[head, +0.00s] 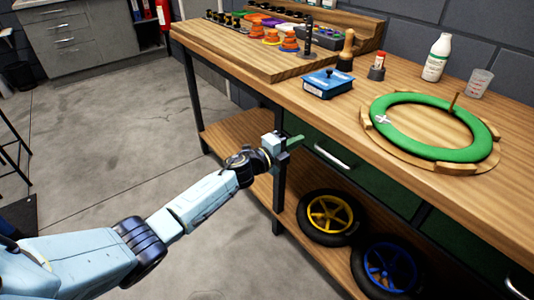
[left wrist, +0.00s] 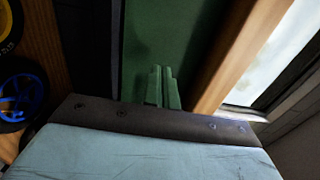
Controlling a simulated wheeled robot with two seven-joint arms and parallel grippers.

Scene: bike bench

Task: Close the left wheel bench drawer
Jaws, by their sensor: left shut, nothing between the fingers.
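The left drawer's green front (head: 372,185) with a silver handle (head: 333,156) is under the wooden bench top and looks about flush with the bench frame, with no open gap seen. My left gripper (head: 296,142) is at the drawer's left end, beside the bench leg and left of the handle. In the left wrist view its two fingers (left wrist: 163,86) are together, empty, and point at the green drawer front (left wrist: 165,35). I cannot tell whether the fingertips touch it. My right gripper is not in view.
A second drawer's handle (head: 515,289) shows at the lower right. A yellow wheel (head: 328,214) and a blue wheel (head: 388,268) are on the lower shelf (head: 235,140). The bench top holds a green tyre (head: 385,125), a blue box (head: 328,83) and a white bottle (head: 437,58).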

